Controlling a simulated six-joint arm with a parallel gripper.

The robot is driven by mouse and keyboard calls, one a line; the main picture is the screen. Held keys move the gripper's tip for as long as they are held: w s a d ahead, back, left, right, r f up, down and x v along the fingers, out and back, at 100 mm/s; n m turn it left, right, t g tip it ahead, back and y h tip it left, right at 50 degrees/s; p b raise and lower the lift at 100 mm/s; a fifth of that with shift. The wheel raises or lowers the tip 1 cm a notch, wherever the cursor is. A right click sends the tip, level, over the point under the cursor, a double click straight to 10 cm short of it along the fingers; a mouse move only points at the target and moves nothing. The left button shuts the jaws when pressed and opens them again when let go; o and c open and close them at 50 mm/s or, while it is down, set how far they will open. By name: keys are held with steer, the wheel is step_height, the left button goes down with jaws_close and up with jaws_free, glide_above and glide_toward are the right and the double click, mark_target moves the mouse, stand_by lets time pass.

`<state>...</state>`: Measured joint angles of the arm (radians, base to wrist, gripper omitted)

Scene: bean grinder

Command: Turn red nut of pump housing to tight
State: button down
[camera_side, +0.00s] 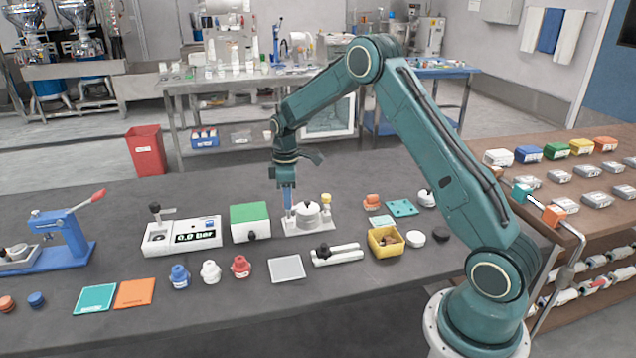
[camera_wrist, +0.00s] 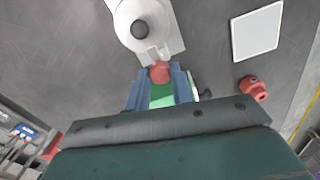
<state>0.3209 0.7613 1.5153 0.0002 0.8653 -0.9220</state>
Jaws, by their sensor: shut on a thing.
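I cannot tell how tight the nut is.
A green-topped box (camera_side: 250,221) stands close left of the pump. A yellow bin (camera_side: 385,242) is at right.

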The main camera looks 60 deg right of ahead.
steer(key=shift+w+r, duration=0.1)
steer(key=c, duration=1.2)
jaws_free()
step_height(320, 180, up, 14)
